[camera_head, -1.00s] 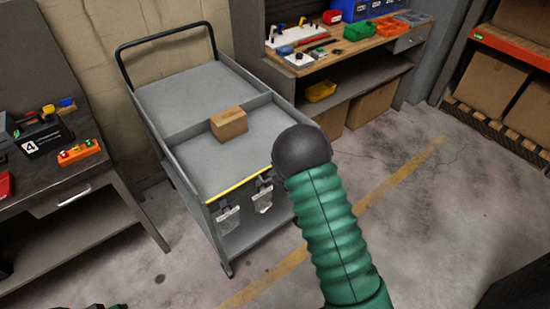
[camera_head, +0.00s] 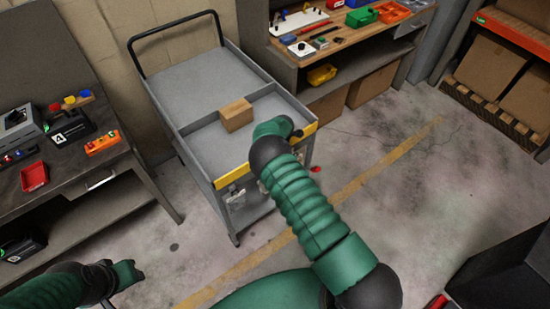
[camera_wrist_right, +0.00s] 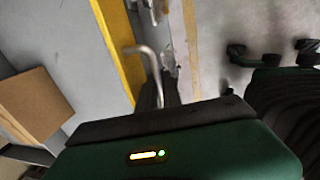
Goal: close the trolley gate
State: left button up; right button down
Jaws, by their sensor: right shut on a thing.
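The grey trolley (camera_head: 195,87) stands in the middle of the head view. Its yellow-edged gate (camera_head: 234,177) is at the near end, with a yellow band across the top. The gate's yellow band (camera_wrist_right: 120,45) also shows in the right wrist view, beside a bent grey metal handle (camera_wrist_right: 150,58). My right gripper (camera_wrist_right: 168,88) is at the gate's outer side, shut on the gate at this handle; the exact contact is partly hidden. In the head view my right forearm covers part of the gate. My left gripper (camera_head: 137,273) is low at the left, away from the trolley.
A cardboard box (camera_head: 236,115) sits on the trolley deck. A dark workbench (camera_head: 75,185) stands left, and a wooden-topped bench (camera_head: 345,38) stands behind right. A shelf with cartons (camera_head: 497,70) is far right.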

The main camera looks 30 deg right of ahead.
jog(key=shift+a, duration=0.1)
jog(key=c, duration=1.8)
grip_release()
jog(key=shift+f, duration=0.1)
jog(key=shift+w, duration=0.2)
jog(key=s+r, duration=0.1)
jog(key=r, duration=0.4)
jog(key=s+r+b, duration=0.1)
jog(key=r, duration=0.5)
jog(key=s+r, duration=0.1)
jog(key=r, duration=0.4)
jog(key=shift+d+r+b, duration=0.15)
jog(key=shift+d+b, duration=0.05)
jog(key=shift+b, duration=0.1)
